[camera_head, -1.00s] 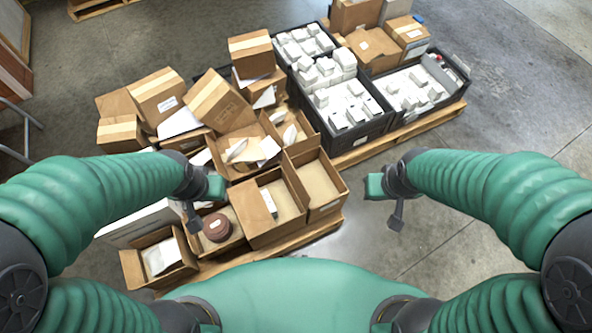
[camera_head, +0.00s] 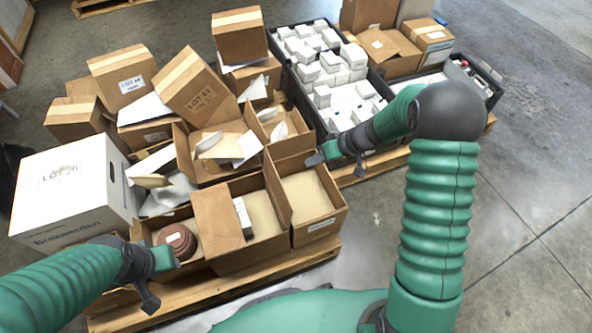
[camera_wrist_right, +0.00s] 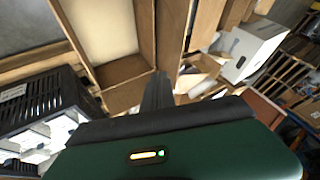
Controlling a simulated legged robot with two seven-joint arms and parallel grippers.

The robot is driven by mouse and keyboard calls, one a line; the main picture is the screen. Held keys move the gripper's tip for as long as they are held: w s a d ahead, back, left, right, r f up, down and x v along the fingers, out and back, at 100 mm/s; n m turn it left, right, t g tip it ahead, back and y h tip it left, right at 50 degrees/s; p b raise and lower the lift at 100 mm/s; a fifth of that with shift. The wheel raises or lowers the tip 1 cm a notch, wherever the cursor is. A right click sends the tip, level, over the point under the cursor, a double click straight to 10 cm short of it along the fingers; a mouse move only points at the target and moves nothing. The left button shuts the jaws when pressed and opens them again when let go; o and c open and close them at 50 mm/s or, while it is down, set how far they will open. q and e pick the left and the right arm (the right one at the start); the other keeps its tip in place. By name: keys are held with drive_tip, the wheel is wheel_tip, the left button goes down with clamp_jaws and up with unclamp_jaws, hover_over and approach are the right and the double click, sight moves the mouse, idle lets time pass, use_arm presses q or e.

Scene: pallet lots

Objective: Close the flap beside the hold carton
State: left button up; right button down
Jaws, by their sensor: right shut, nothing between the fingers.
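Open brown cartons stand at the front of the pallet; I cannot read which is the hold carton. One wide carton (camera_head: 240,259) has a raised flap (camera_head: 220,217) at its left, with a white packet (camera_head: 243,217) inside. A narrower open carton (camera_head: 318,226) stands to its right. My right gripper (camera_head: 322,155) is shut and empty, over the narrow carton's far end and apart from the raised flap. Its dark finger (camera_wrist_right: 158,92) shows beside carton walls in the wrist view. My left gripper (camera_head: 158,272) hangs by the pallet's front left; its jaw state is unclear.
A large white carton (camera_head: 65,190) stands at the left. Taped brown boxes (camera_head: 202,92) are piled behind. Black crates (camera_head: 372,128) of small white boxes stand at the back right. The floor (camera_head: 510,230) at the right is clear.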

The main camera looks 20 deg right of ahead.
drive_tip(key=b, duration=0.3)
approach(277, 188)
drive_tip(key=w+d+f, duration=0.1)
drive_tip(key=w+d, duration=0.2)
drive_tip(key=w, duration=0.1)
drive_tip(key=a+b, duration=0.1)
drive_tip(key=a, duration=0.3)
drive_tip(key=shift+w+a, duration=0.15)
